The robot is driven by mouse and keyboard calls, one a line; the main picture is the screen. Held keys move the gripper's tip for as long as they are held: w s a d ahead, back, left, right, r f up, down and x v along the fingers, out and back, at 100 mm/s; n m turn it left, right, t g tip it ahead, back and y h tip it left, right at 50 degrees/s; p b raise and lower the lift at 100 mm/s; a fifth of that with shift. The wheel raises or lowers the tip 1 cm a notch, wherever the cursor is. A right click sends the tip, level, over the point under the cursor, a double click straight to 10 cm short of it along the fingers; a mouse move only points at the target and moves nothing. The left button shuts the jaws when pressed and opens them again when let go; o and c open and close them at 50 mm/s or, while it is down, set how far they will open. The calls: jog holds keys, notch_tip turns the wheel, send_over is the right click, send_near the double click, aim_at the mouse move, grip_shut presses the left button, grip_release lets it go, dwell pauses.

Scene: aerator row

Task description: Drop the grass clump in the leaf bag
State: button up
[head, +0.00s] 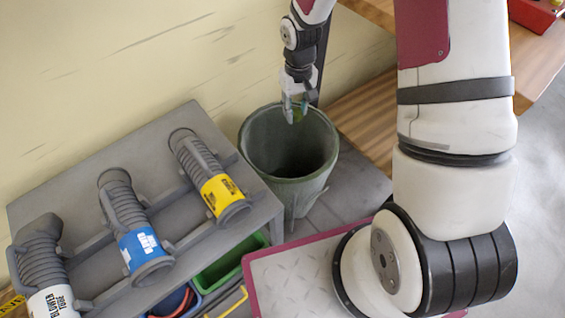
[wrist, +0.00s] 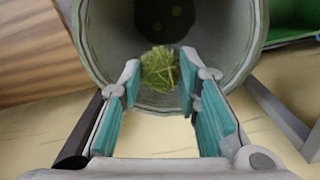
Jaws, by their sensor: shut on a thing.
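The leaf bag (head: 288,192) is a dark green, round, open-topped container standing upright beside the grey bench. My gripper (head: 295,108) points down over the bag's rim, at its back side. It is shut on the grass clump (head: 300,113), a small green tuft mostly hidden by the fingers. In the wrist view the clump (wrist: 160,68) shows yellow-green between the tips of the teal-padded fingers, with the bag's grey-green wall (wrist: 235,45) around and behind it. A couple of small greenish spots lie deeper inside the bag, too dim to identify.
A grey bench (head: 80,180) at left carries several ribbed blower tubes, one with a yellow band (head: 222,194) and one with a blue band (head: 143,248). A green bin (head: 225,265) stands below. A wooden surface (head: 365,115) lies right of the bag; the wall is behind.

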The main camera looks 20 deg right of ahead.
jog(key=shift+w+f, duration=0.3)
jog(key=shift+w, duration=0.05)
notch_tip(320, 180, down, 6)
jog(key=b, duration=0.4)
jog(key=shift+r+b, duration=0.2)
jog(key=shift+b, duration=0.1)
jog(key=o, duration=0.8)
jog(key=shift+r, duration=0.1)
notch_tip(320, 180, up, 12)
jog(key=shift+f, duration=0.1)
